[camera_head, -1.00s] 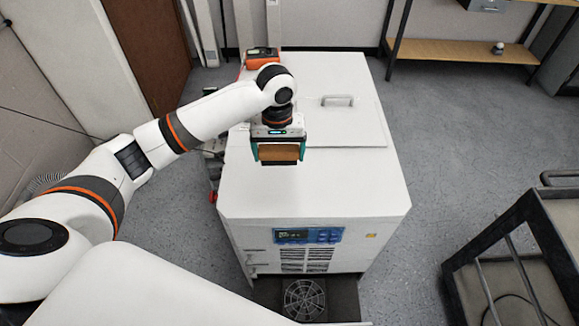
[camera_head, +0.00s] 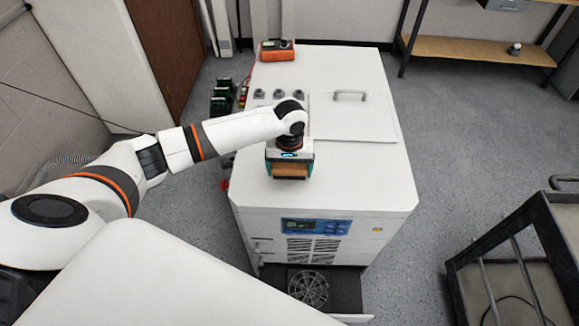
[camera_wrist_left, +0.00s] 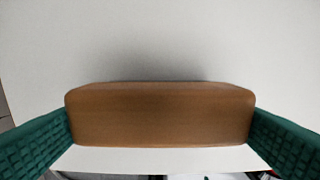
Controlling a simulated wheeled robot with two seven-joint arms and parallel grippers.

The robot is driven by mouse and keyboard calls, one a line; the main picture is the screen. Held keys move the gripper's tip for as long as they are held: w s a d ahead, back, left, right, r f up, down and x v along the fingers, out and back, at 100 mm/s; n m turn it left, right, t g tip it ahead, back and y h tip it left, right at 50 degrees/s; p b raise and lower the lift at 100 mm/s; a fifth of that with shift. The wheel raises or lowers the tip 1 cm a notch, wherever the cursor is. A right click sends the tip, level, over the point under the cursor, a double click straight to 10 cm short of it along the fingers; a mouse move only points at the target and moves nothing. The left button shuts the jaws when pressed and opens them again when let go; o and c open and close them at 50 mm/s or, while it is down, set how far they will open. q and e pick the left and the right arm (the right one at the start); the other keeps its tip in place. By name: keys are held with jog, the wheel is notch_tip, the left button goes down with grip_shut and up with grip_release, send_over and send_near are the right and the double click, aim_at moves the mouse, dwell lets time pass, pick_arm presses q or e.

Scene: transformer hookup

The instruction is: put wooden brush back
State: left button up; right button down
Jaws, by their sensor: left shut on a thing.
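The wooden brush (camera_head: 290,171) is a brown block between the green fingers of my left gripper (camera_head: 290,174). In the left wrist view the brush (camera_wrist_left: 160,114) spans the whole gap, with a textured green finger (camera_wrist_left: 36,146) against each end. The gripper is shut on it and points down over the white cabinet top (camera_head: 350,185). A soft shadow lies on the white surface beside the brush; I cannot tell whether the brush touches the top. Its underside is hidden. My right gripper is not in view.
An orange meter (camera_head: 278,50) sits at the cabinet's back left corner. A lid with a handle (camera_head: 350,95) and several grey knobs (camera_head: 278,94) are on top. Green-topped dark parts (camera_head: 221,98) stand left of the cabinet. A dark cart (camera_head: 515,250) is at right. The top's front right is clear.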

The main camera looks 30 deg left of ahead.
aim_at(290, 167)
pick_arm(q)
jog(key=shift+f, duration=0.1)
jog(key=o, duration=0.7)
notch_tip(290, 167, up, 12)
jog(key=shift+r+b, duration=0.15)
jog(key=shift+b, duration=0.35)
